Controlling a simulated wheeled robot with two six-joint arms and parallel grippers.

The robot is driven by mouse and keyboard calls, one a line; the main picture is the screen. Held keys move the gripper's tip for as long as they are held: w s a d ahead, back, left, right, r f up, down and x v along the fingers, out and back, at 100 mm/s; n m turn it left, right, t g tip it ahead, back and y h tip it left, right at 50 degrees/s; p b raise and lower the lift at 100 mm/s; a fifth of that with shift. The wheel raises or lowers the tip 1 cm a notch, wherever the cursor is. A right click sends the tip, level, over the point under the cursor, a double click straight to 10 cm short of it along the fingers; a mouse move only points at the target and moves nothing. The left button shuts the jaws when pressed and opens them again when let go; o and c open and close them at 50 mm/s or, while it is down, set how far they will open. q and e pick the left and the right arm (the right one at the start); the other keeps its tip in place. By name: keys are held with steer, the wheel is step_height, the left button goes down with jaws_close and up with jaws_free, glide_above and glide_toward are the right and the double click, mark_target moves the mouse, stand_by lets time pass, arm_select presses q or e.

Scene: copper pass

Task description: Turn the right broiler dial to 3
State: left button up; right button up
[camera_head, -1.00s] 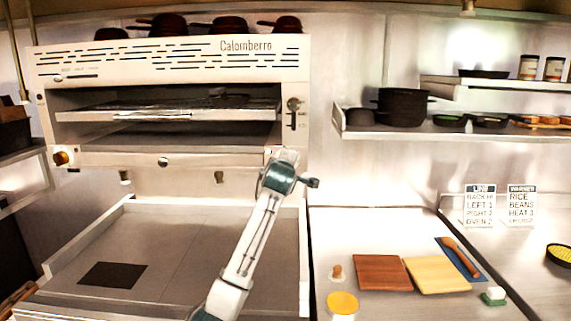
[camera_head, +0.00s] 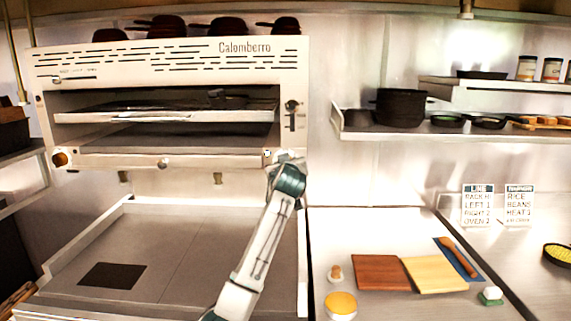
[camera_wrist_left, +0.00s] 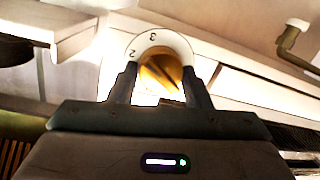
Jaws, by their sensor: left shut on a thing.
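The broiler (camera_head: 215,160) is a pale metal unit marked "Calomberro" at the left of the head view. Its right dial is mostly hidden behind my left wrist in that view. The left wrist view shows this dial (camera_wrist_left: 158,72) as a brass knob on a white round plate, with the figures 2 and 3 visible at its upper left. My left gripper (camera_wrist_left: 160,90) is shut on the knob, one finger on each side; it also shows in the head view (camera_head: 280,160) at the broiler's lower right corner. My right gripper is in neither view.
A second brass dial (camera_head: 60,159) is at the broiler's lower left. A flat griddle surface (camera_head: 190,240) lies below. A brown board (camera_head: 380,272) and a yellow board (camera_head: 434,274) lie on the right counter. Two printed signs stand behind.

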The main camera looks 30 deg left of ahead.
arm_select(q)
steer(key=m+y, duration=0.1)
steer(key=m, duration=0.4)
steer(key=shift+f+p, duration=0.2)
steer(key=shift+p, duration=0.15)
stand_by(0.4)
steer(key=o, duration=1)
steer(key=shift+d, duration=0.1)
steer(key=b+v, duration=0.4)
steer(key=v, duration=0.6)
steer(key=shift+s+d, duration=0.2)
steer(key=shift+s, duration=0.05)
steer(key=shift+r, duration=0.15)
